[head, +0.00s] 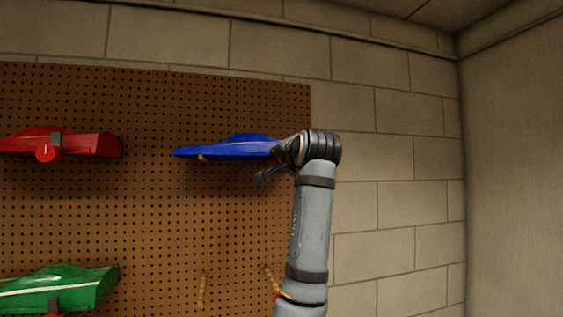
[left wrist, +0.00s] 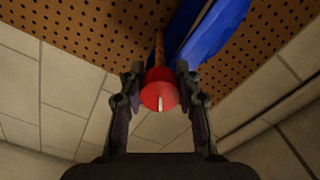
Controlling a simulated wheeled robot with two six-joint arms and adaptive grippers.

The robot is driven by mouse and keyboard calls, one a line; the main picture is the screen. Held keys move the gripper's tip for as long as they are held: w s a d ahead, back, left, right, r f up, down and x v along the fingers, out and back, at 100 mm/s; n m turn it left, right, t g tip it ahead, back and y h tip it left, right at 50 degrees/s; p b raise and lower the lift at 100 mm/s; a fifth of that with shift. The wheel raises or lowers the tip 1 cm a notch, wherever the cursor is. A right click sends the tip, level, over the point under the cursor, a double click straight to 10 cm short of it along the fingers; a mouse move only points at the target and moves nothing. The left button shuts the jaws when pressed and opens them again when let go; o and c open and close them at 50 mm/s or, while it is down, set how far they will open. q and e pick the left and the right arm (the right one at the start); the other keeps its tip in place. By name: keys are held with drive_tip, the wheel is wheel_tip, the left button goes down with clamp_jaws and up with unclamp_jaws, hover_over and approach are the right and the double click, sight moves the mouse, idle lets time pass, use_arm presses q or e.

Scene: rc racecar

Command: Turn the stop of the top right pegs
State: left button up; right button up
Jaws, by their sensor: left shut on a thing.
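The blue car (head: 232,146) rests on the upper right pegs of the pegboard; its blue body also shows in the left wrist view (left wrist: 213,30). One wooden peg (head: 202,157) pokes out below it. In the left wrist view a red round stop (left wrist: 160,90) with a white mark sits at the end of a wooden peg (left wrist: 159,46). My left gripper (left wrist: 160,78) is shut on this stop, one finger on each side. In the head view my left gripper (head: 268,174) is at the car's right end, and the wrist hides the stop. My right gripper is not in view.
A red car (head: 85,144) with a red stop (head: 48,153) hangs at the upper left. A green car (head: 60,288) hangs at the lower left. Two bare pegs (head: 201,291) (head: 270,279) stick out below the blue car. The pegboard (head: 150,220) ends at a block wall (head: 390,215).

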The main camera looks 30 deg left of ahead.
use_arm(q)
drive_tip(key=m, duration=0.3)
drive_tip(key=shift+r+m, duration=0.1)
drive_tip(key=shift+m, duration=1.6)
drive_tip(key=o, duration=1.2)
drive_tip(key=shift+d, duration=0.1)
